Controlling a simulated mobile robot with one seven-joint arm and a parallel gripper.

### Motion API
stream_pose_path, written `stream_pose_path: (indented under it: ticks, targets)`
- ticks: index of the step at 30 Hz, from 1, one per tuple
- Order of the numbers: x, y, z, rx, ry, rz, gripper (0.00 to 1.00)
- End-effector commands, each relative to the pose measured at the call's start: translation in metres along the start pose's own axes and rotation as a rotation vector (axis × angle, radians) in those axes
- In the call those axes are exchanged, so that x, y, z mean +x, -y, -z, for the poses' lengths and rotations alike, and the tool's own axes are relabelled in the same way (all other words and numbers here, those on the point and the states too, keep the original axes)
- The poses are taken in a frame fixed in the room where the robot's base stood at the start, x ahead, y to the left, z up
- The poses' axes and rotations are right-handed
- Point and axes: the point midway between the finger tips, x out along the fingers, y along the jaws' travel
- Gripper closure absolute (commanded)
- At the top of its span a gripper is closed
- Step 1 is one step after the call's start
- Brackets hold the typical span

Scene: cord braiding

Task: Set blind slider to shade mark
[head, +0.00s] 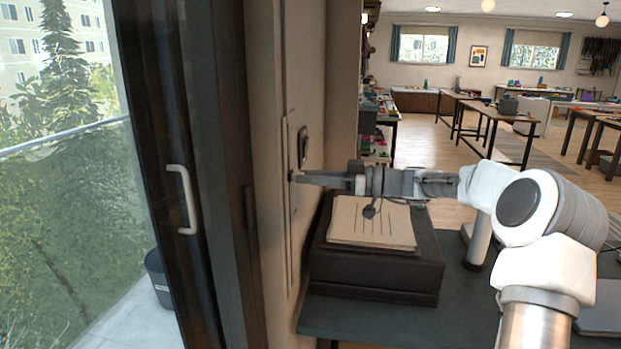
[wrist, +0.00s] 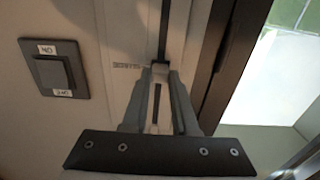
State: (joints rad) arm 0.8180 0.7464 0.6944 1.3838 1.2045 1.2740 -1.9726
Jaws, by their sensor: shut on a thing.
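In the head view my gripper (head: 297,177) reaches left to the wall beside the dark door frame, its tips at a narrow vertical track (head: 288,225). In the wrist view my gripper (wrist: 160,72) is shut on the small blind slider (wrist: 160,66), mostly hidden between the fingertips. The dark track slot (wrist: 164,28) runs up the picture from it. A small printed shade mark (wrist: 127,65), its lettering upside down, sits just left of the slider at about the same height. I cannot tell whether the two line up exactly.
A dark switch (wrist: 54,70) with labels above and below is left of the track in the wrist view. A glass door with a pale handle (head: 183,200) stands left in the head view. A dark box (head: 372,268) with paper sheets (head: 350,222) lies below my arm.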

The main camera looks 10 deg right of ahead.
Motion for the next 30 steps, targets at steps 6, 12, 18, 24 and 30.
stream_pose_path:
  ticks: [6,12,18,24,30]
  targets:
    - [0.0,0.0,0.002,-0.002,-0.001,-0.001,0.61]
    - [0.0,0.0,0.002,-0.002,-0.002,-0.001,0.43]
    - [-0.001,0.0,0.002,-0.002,-0.002,-0.001,0.43]
    - [-0.021,-0.001,0.001,-0.003,-0.002,-0.003,0.43]
    - [-0.067,-0.001,0.001,-0.003,-0.002,-0.006,0.43]
